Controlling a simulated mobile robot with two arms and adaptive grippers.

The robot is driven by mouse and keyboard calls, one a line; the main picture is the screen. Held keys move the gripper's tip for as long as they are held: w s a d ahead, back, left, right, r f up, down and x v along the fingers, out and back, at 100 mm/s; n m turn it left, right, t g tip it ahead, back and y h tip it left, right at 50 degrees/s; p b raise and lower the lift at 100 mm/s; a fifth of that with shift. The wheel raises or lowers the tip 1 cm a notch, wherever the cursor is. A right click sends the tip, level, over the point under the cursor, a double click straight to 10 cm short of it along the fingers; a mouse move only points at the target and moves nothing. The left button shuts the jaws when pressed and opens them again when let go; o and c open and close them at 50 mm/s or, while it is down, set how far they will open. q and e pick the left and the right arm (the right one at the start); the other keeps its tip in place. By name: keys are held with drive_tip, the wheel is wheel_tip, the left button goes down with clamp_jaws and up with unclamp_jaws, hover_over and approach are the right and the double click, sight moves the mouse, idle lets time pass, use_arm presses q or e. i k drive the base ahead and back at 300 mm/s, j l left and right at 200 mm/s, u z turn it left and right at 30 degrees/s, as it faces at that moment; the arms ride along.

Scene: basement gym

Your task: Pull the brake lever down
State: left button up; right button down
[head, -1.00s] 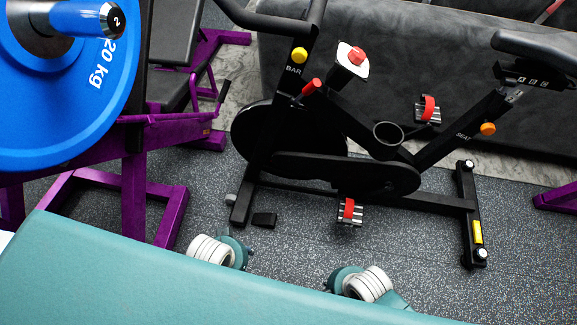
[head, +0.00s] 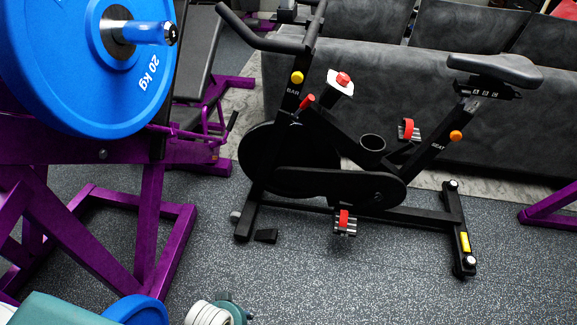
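The exercise bike (head: 322,184) stands upright on the speckled floor in the middle of the head view. Its brake lever (head: 307,101) has a small red grip and juts up at an angle from the sloping black frame, below the handlebar (head: 262,40). The lever is in plain sight and nothing touches it. Neither of my grippers shows in the head view.
A purple rack (head: 150,225) with a blue 20 kg plate (head: 80,65) stands at left. A teal padded surface (head: 55,310) and a white-and-teal ribbed object (head: 210,313) are at the bottom. A dark sofa (head: 370,90) is behind the bike.

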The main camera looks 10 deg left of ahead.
sight(310, 99)
drive_tip(key=i+l, duration=0.15)
drive_tip(key=l, duration=0.2)
drive_tip(key=i+l, duration=0.15)
drive_tip(key=l, duration=0.15)
drive_tip(key=i+l+u, duration=0.1)
drive_tip(key=l, duration=0.25)
drive_tip(key=i+l, duration=0.4)
drive_tip(key=l, duration=0.3)
drive_tip(key=i+l+u, duration=0.1)
drive_tip(key=l, duration=0.25)
drive_tip(key=i+l, duration=0.2)
drive_tip(key=l, duration=0.15)
